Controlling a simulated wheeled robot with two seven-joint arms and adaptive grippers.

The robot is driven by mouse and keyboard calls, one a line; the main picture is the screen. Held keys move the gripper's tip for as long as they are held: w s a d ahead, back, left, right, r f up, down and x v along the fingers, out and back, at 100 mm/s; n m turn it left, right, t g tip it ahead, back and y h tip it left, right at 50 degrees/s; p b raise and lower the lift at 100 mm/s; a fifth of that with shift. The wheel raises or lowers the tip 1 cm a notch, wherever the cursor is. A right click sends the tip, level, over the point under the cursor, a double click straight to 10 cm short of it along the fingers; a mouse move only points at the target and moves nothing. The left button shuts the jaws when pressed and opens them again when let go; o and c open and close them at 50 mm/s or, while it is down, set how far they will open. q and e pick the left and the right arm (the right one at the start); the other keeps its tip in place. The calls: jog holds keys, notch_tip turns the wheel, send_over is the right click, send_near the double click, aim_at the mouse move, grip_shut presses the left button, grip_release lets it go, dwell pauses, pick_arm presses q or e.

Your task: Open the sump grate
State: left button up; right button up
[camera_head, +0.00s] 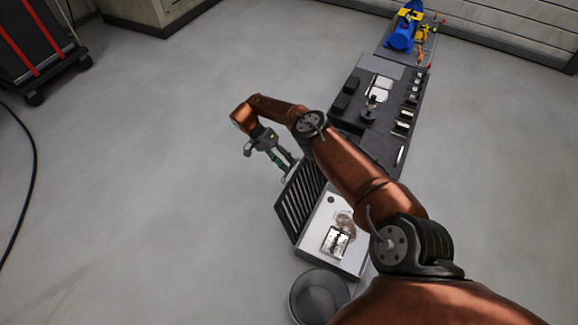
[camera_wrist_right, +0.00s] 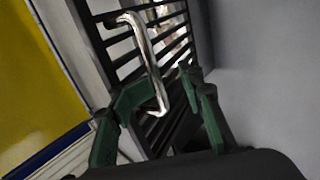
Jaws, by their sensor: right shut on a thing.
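The sump grate (camera_head: 300,203) is a dark slatted panel. It stands tilted up at the left side of a pale sump box (camera_head: 354,262), whose inside shows. In the right wrist view the grate's dark bars (camera_wrist_right: 178,42) run behind a shiny bent handle (camera_wrist_right: 147,58). My right gripper (camera_head: 288,166) is at the grate's upper left side. Its green fingers (camera_wrist_right: 160,88) are shut on the handle. The exact contact is partly hidden in the head view by the wrist. My left gripper is out of view.
A small metal item (camera_head: 336,241) sits in the sump box. A dark round bucket (camera_head: 318,296) stands just in front. A dark bench with several parts (camera_head: 385,140) and a blue pump (camera_head: 403,37) lie behind. The floor to the left is clear; a cart (camera_head: 38,45) stands far left.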

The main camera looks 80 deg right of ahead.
jog(key=shift+w+a+f, duration=0.1)
jog(key=shift+w+a, duration=0.1)
jog(key=shift+w, duration=0.05)
notch_tip(320, 180, up, 10)
jog(key=shift+d, duration=0.15)
dwell(0.4)
jog(key=shift+s, duration=0.1)
dwell(0.3)
